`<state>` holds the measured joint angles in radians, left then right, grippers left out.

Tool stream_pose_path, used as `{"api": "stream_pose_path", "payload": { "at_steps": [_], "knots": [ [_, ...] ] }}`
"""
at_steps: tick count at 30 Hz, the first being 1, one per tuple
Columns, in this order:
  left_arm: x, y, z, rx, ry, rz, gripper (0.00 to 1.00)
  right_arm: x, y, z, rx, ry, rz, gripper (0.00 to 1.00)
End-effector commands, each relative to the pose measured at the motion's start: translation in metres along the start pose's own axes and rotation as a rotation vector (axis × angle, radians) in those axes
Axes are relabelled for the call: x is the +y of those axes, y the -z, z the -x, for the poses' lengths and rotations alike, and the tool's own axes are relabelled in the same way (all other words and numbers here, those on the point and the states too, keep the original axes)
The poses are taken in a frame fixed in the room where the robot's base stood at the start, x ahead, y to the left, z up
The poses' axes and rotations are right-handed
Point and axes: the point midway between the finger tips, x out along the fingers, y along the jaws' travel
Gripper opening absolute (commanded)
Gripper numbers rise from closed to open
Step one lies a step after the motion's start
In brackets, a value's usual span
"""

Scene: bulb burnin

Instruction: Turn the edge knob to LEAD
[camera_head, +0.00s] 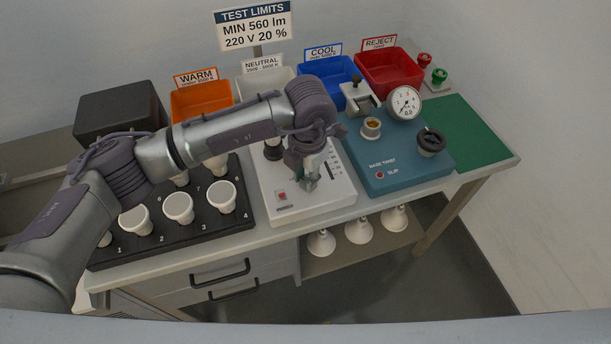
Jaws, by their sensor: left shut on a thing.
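The white control box (327,200) stands at the middle of the bench, with a red switch (281,195) at its front left and a dark slotted scale along its right side. My left gripper (309,183) points down onto the top of this box, its fingers shut at the place of the edge knob. The fingers and wrist hide the knob, so its pointer and the LEAD mark cannot be read. A black round part (273,149) sticks up at the back left of the box. My right gripper is not in view.
A black rack (165,240) with several white bulbs stands left of the box. A blue base-twist tester (402,176) with a dial stands to its right. Orange (201,99), white, blue and red bins line the back. A green mat (470,130) is clear.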

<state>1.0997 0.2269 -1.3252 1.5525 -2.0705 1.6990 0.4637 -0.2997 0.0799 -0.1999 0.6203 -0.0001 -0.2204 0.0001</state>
Motion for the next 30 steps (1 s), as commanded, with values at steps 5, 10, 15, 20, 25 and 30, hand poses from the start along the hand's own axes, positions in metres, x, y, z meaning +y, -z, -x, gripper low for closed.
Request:
{"api": "stream_pose_path", "payload": {
  "at_steps": [5,10,15,20,25,30],
  "knots": [
    [0.0,0.0,0.0,0.0,0.0,0.005,0.0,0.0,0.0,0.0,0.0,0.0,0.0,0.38],
    [0.0,0.0,0.0,0.0,0.0,0.005,0.0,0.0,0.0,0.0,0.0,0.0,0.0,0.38],
    [0.0,0.0,0.0,0.0,0.0,0.004,0.51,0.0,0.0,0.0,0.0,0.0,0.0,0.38],
    [0.0,0.0,0.0,0.0,0.0,0.004,0.51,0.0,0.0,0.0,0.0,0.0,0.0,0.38],
    [0.0,0.0,0.002,-0.001,0.0,0.003,0.51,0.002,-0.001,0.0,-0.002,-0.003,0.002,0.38],
    [0.0,-0.001,0.022,-0.004,-0.001,0.003,0.51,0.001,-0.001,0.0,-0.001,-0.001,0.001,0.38]
  ]
}}
